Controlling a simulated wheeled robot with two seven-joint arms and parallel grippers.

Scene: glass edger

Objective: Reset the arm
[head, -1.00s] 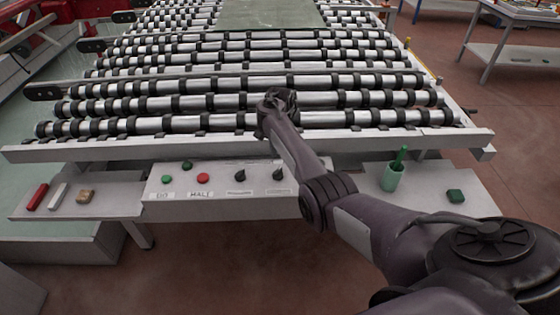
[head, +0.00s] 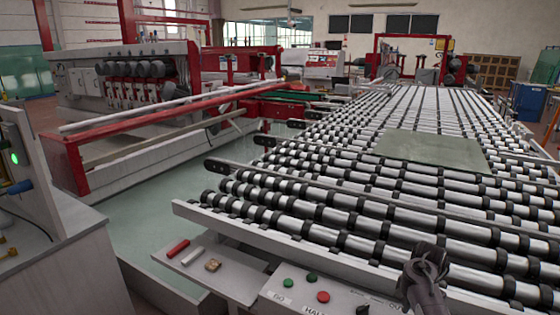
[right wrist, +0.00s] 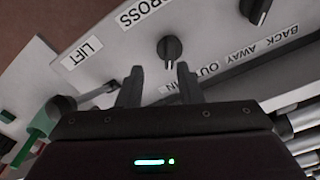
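My right gripper (head: 425,265) is at the lower right of the head view, over the front edge of the roller conveyor and the control panel (head: 290,298). In the right wrist view, my right gripper (right wrist: 160,78) has its two fingers apart with nothing between the tips. A black knob (right wrist: 171,48) on the panel stands just beyond the tips; I cannot tell whether they touch it. A second black knob (right wrist: 258,10) is at the top right. My left gripper is not in view.
The roller conveyor (head: 300,168) carries a glass sheet (head: 430,148). Green (head: 288,283) and red (head: 323,297) buttons sit on the panel. A red marker (head: 178,248) lies on the left shelf. A red and grey machine (head: 140,95) stands behind.

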